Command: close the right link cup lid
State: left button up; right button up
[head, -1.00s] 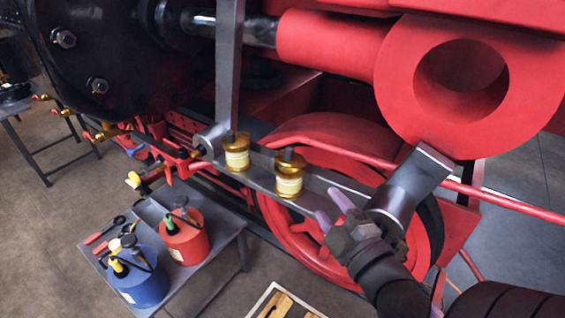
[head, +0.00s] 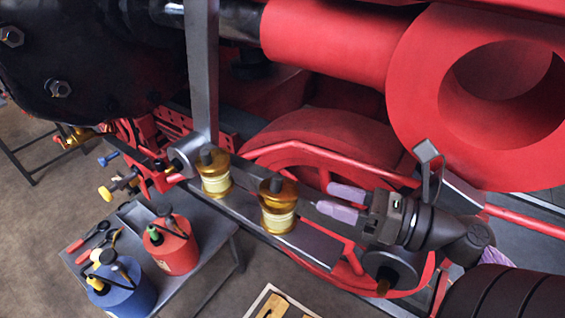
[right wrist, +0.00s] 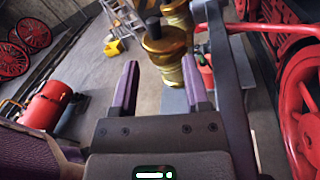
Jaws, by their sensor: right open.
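The right link cup (head: 278,218) is a brass cup with a pale band, standing upright on the grey link bar (head: 315,245). A dark knob (head: 276,185) is on its top; I cannot tell whether its lid is fully down. The left link cup (head: 215,183) stands beside it. My right gripper (head: 338,202) is open and empty, to the right of the right cup, its purple fingers pointing at it and apart from it. In the right wrist view the cup (right wrist: 168,66) shows ahead between the open fingers (right wrist: 160,75). My left gripper is not in view.
A grey side table (head: 205,262) at lower left holds a red can (head: 172,250), a blue can (head: 125,292) and tools. A red wheel (head: 310,165) and rods lie behind the cups. A grey upright lever (head: 202,75) rises by the left cup.

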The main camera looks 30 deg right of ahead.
aim_at(282, 185)
jog(key=p+x, duration=0.1)
jog(key=x, duration=0.1)
jog(key=p+x, duration=0.1)
jog(key=x, duration=0.2)
jog(key=p+x, duration=0.1)
jog(key=x, duration=0.2)
jog(key=shift+s+a+r+p, duration=0.15)
jog(key=shift+s+r+p, duration=0.05)
jog(key=shift+r+p, duration=0.15)
jog(key=shift+w+a+f, duration=0.2)
jog(key=shift+w+a, duration=0.25)
grip_shut()
jog(key=shift+f, duration=0.1)
